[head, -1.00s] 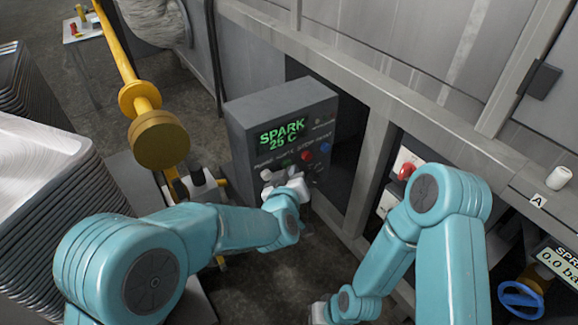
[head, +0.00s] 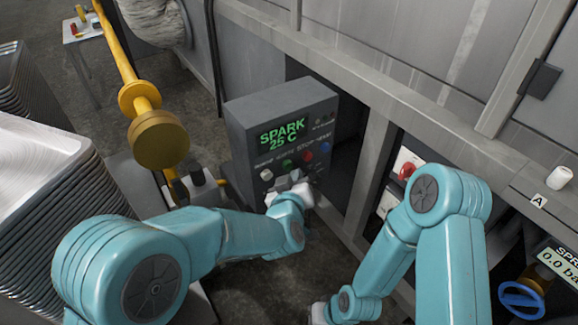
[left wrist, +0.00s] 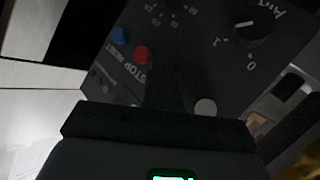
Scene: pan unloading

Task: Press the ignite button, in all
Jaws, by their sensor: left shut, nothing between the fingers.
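The grey control box (head: 245,135) stands ahead, its green display (head: 282,133) reading SPARK 25 C. Below it are a white button (head: 266,175), a green button (head: 287,164), a red STOP button (head: 308,155) and a blue button (head: 325,148). The labels of the white and green ones are too small to read surely. My left gripper (head: 298,178) is shut and empty, just below and in front of the green button; contact is not visible. The left wrist view shows the white button (left wrist: 205,107) and red button (left wrist: 141,55); my dark fingers hide the green one.
A rotary knob (left wrist: 253,30) sits on the box's face. A yellow pipe (head: 158,140) and stacked metal pans (head: 45,180) stand left. A red knob (head: 406,171) and blue valve wheel (head: 522,300) are right. My right arm is folded at right, its end cut off by the lower edge.

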